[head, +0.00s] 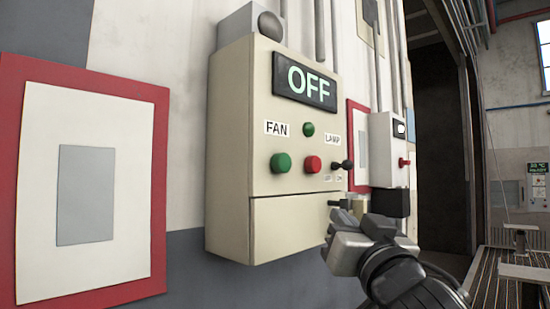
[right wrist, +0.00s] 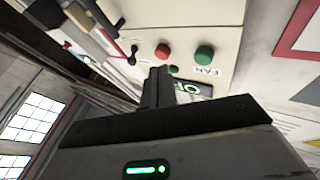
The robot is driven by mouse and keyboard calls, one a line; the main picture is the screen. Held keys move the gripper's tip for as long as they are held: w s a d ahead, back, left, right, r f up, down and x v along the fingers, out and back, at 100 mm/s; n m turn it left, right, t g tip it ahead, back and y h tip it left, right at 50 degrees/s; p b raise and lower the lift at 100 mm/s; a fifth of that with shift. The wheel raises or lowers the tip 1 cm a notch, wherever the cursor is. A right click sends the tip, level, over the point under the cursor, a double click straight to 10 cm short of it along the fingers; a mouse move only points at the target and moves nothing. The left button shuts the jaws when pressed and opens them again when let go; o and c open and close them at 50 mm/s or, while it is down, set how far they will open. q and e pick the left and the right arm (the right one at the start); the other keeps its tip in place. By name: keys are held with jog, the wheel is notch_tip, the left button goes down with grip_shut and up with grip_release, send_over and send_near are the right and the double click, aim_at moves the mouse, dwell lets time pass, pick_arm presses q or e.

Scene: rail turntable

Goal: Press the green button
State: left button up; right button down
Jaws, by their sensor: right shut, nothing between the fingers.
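The green button (head: 281,163) is a round knob on the front of a beige control box (head: 228,150), under the FAN label. It also shows in the right wrist view (right wrist: 205,54). A red button (head: 312,164) sits just right of it. My right gripper (head: 345,228) is shut and empty, below and to the right of the buttons, near the box's lower right edge. In the right wrist view its closed fingers (right wrist: 158,85) point toward the panel, apart from the green button. My left gripper is not in view.
The display (head: 305,83) reads OFF. A small green round lamp (head: 308,129) sits above the buttons. A black lamp switch (head: 347,165) sticks out on the right. A smaller white box (head: 385,150) hangs further right. The space before the green button is clear.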

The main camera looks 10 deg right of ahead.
aim_at(282, 163)
notch_tip(282, 163, up, 9)
jog(key=s+m+t+h, duration=0.1)
jog(key=s, duration=0.1)
jog(key=shift+f+t, duration=0.2)
jog(key=shift+t, duration=0.1)
jog(key=w+a, duration=0.5)
jog(key=w, duration=0.1)
jog(key=shift+w+a+p, duration=0.2)
jog(key=shift+w+p, duration=0.2)
jog(key=shift+w+a, duration=0.1)
dwell(1.7)
jog(key=shift+w+a, duration=0.2)
jog(key=shift+w, duration=0.05)
jog(key=shift+w+a, duration=0.2)
jog(key=shift+w, duration=0.1)
dwell(0.8)
dwell(0.4)
jog(key=shift+s+d, duration=0.5)
jog(key=shift+s, duration=0.15)
